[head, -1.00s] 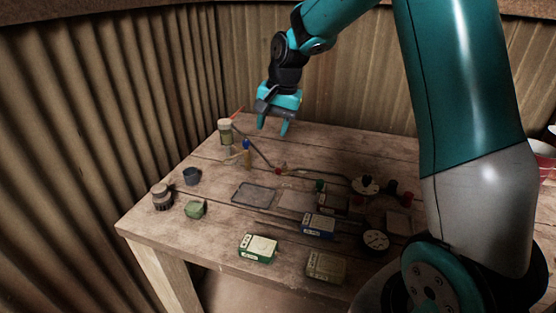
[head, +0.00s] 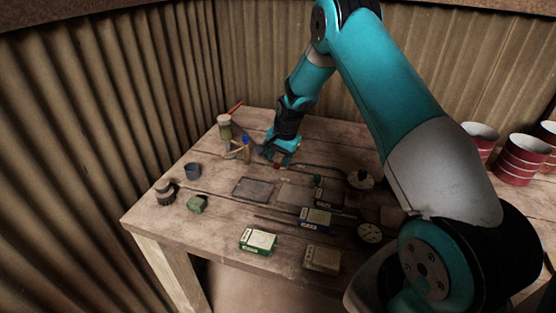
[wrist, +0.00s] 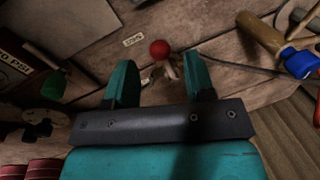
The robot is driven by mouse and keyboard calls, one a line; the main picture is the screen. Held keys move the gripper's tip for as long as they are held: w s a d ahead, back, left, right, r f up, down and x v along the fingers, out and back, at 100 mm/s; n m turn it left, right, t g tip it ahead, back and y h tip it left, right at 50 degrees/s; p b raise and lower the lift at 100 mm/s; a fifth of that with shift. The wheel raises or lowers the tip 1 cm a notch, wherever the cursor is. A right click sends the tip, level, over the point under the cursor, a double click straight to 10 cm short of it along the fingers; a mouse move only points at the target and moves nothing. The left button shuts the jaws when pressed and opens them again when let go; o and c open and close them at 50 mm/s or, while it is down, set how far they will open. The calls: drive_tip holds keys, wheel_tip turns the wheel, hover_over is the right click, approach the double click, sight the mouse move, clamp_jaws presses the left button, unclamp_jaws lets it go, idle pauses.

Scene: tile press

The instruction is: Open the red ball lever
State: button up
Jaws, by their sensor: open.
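The red ball lever (wrist: 159,49) shows in the wrist view as a red ball on a short pale stem, just past and between my fingertips. In the head view only a small bit of the red ball (head: 277,166) shows beside my fingers. My gripper (head: 279,160) points down low over the table's back middle. In the wrist view my gripper (wrist: 158,68) has its two teal fingers apart, one on each side of the stem. I cannot tell whether either finger touches the lever. The lever's base is partly hidden.
A handle with a blue collar (wrist: 299,62) lies close to the right finger, and a green knob (wrist: 54,86) is at the left. Boxes, such as a blue one (head: 316,218), and a gauge (head: 370,232) stand nearer the front.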

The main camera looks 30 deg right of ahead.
drive_tip(key=shift+w+a+f, duration=0.1)
drive_tip(key=shift+w+f, duration=0.05)
drive_tip(key=shift+f, duration=0.55)
drive_tip(key=shift+w+a+f, duration=0.1)
drive_tip(key=shift+w+f, duration=0.05)
drive_tip(key=shift+f, duration=0.5)
clamp_jaws()
